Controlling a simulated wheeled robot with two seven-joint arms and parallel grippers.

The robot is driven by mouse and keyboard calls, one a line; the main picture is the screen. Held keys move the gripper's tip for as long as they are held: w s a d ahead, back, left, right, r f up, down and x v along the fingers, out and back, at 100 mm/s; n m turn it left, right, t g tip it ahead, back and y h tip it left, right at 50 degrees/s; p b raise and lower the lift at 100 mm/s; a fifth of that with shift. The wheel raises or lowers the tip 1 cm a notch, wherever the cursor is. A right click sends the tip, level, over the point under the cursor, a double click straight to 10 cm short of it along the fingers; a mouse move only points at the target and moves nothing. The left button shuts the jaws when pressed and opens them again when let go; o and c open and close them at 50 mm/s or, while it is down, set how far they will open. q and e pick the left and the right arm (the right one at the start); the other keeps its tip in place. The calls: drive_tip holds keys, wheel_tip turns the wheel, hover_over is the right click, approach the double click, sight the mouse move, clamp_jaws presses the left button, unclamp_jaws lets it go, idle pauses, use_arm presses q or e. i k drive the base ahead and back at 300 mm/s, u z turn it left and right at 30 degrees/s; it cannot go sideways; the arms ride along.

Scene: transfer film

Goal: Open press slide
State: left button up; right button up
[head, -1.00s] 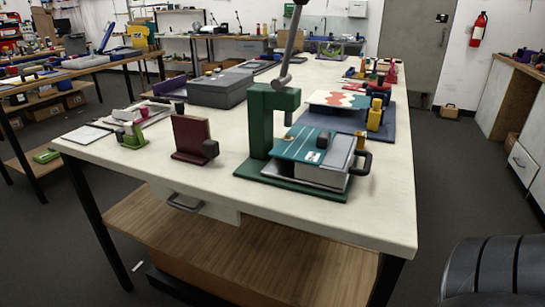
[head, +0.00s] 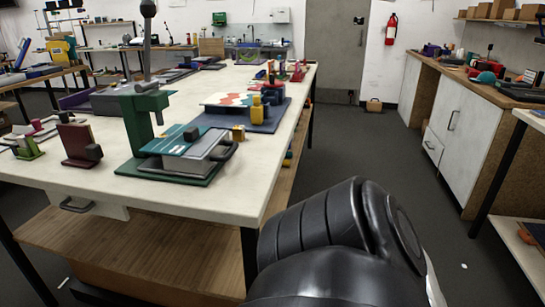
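A dark green press (head: 135,128) stands near the front edge of the white table, with a grey lever rising from its top. On its base lies a grey block or drawer-like slide (head: 186,167) with a teal plate (head: 165,145) on top. A black loop handle (head: 228,152) sticks out at the slide's right end. Whether the slide is pulled out at all I cannot tell. Neither of my grippers is in view; only a black link of my arm shows at the bottom, right of the table.
The white table (head: 225,190) has a dark red stand (head: 77,145) left of the press. Behind the press lie a blue board (head: 265,122) and a yellow figure (head: 257,112). Open floor (head: 345,150) lies right of the table, with white cabinets (head: 465,120) beyond.

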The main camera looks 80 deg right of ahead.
sight(199, 160)
drive_tip(key=k, duration=0.2)
drive_tip(key=z, duration=1.5)
